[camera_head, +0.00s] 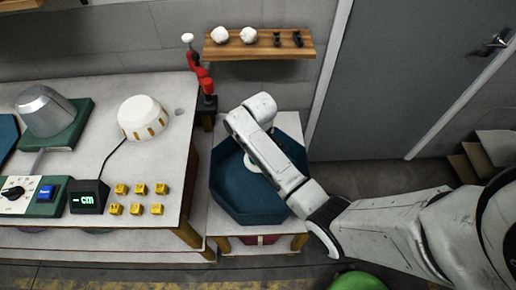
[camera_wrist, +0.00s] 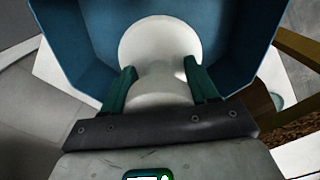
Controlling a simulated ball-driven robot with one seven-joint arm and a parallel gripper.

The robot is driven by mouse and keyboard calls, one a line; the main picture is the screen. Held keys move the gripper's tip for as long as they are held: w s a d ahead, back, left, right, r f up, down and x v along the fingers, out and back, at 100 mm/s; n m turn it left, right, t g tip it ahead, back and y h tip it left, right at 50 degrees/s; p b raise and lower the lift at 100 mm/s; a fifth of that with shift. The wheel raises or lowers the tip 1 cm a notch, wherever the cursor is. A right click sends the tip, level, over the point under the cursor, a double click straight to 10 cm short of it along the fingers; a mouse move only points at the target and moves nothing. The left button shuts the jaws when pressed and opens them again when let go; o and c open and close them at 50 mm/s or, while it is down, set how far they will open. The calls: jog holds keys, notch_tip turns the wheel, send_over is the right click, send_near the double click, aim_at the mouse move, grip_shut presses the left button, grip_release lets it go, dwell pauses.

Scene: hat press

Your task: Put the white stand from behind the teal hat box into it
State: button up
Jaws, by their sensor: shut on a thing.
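The teal hat box (camera_head: 243,206) is an open, many-sided box on a low white-topped stand right of the worktable. In the wrist view, its blue-teal walls (camera_wrist: 78,42) surround the far part of the white stand. The white stand (camera_wrist: 158,45) has a wide round end and a narrower neck. My gripper (camera_wrist: 160,78) is shut on it, with one green finger on each side of the neck. A small white patch shows beside the arm there. I cannot tell whether the stand touches the box floor.
The worktable (camera_head: 90,235) at left holds a white hat form (camera_head: 143,117), a metal form (camera_head: 45,111), several yellow blocks and a display box (camera_head: 88,197). A red clamp-like tool (camera_head: 204,80) stands behind the hat box. A wooden shelf (camera_head: 262,50) hangs above.

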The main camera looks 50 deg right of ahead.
notch_tip(320, 180, down, 5)
jog(key=b, duration=0.4)
jog(key=shift+b, duration=0.3)
jog(key=shift+f+b, duration=3.35)
jog(key=shift+f, duration=2.45)
jog(key=shift+f, duration=0.35)
jog(key=o, duration=1.1)
jog(key=shift+o, duration=0.2)
jog(key=shift+r, duration=0.15)
notch_tip(320, 180, up, 11)
jog(key=shift+f+p, duration=0.2)
jog(key=shift+p, duration=0.2)
